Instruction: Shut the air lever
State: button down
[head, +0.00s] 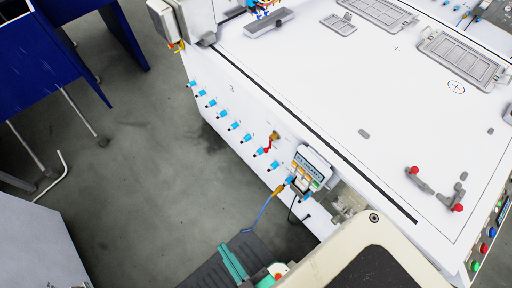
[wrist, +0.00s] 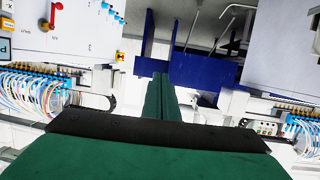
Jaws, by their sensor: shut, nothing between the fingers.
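The air lever (head: 267,149) is a small red handle on a brass valve (head: 275,135). In the head view it sits on the white front side of the machine, near the row of blue fittings. My gripper is shut and empty; its green fingers (wrist: 161,78) meet in the middle of the wrist view. In the head view its green tip (head: 226,252) is low in the picture, below the lever and well apart from it. The wrist view also shows a red handle (wrist: 54,17) on a white panel at the upper left; I cannot tell if it is the same lever.
Blue fittings (head: 234,126) stick out along the machine's side. A small display box (head: 312,167) hangs right of the lever, with a blue cable (head: 262,216) below it. Blue frames (head: 52,45) stand at the upper left. The grey floor (head: 150,165) between is open.

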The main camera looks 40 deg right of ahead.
jog(key=w+d+f+g+h, duration=0.1)
jog(key=w+d+f+g, duration=0.15)
jog(key=f, duration=0.65)
jog(key=w+d+f+g+h, duration=0.1)
jog(key=w+f, duration=0.3)
jog(key=f, duration=0.4)
jog(key=w+d+f+g+h, duration=0.15)
jog(key=w+f, duration=0.25)
jog(key=f, duration=0.5)
jog(key=w+d+f+g+h, duration=0.3)
jog(key=w+d+f, duration=0.1)
jog(key=w+d, duration=0.2)
jog(key=w+d+r+m+g+h, duration=0.35)
jog(key=w+d+h, duration=0.2)
jog(key=w, duration=0.25)
jog(key=w+d+r+m+g+h, duration=0.2)
jog(key=w+r, duration=0.2)
jog(key=r, duration=0.3)
jog(key=w+d+r+m+g+h, duration=0.2)
jog(key=w+r+m+g, duration=0.1)
jog(key=r, duration=0.5)
jog(key=shift+w+d, duration=0.2)
jog(key=shift+w, duration=0.25)
jog(key=shift+r, duration=0.1)
